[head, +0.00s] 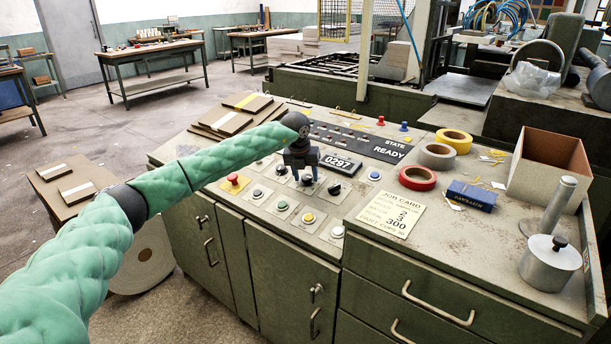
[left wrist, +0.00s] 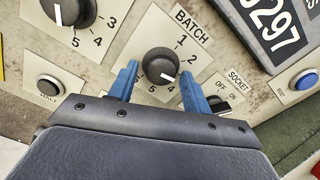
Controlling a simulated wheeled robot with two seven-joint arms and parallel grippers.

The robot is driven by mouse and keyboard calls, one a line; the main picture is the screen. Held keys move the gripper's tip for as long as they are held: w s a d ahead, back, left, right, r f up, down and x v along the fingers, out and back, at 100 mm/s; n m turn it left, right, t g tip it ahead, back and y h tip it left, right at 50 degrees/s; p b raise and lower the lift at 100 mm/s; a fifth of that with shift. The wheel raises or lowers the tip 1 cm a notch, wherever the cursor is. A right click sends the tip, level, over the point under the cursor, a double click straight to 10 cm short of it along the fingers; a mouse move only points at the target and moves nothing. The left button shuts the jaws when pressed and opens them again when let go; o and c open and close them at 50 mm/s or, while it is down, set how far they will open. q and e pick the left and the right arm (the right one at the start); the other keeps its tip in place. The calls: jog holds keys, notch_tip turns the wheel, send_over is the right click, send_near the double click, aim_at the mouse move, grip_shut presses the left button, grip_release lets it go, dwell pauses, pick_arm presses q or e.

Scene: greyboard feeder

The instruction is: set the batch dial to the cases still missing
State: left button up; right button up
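My left gripper (head: 304,176) is low over the control panel. In the left wrist view its two blue fingers (left wrist: 158,88) stand apart on either side of the black BATCH dial (left wrist: 160,67). I cannot tell whether they touch it. The dial's white mark points to the lower right, between the 2 and the 4; the 3 is hidden by a finger. The counter (head: 341,163) reads 0297. The job card (head: 391,213) shows a large 300; its smaller lines are hard to read. My right gripper is not in view.
Another numbered dial (left wrist: 68,12) and the SOCKET switch (left wrist: 215,104) sit close to the gripper. The READY display (head: 388,151) is behind the counter. Tape rolls (head: 417,178), a blue box (head: 471,195) and an open carton (head: 545,180) stand to the right.

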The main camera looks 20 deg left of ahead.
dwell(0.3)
pick_arm(q)
jog(key=shift+s+r, duration=0.1)
jog(key=shift+r, duration=0.2)
jog(key=b+v, duration=0.1)
jog(key=v, duration=0.6)
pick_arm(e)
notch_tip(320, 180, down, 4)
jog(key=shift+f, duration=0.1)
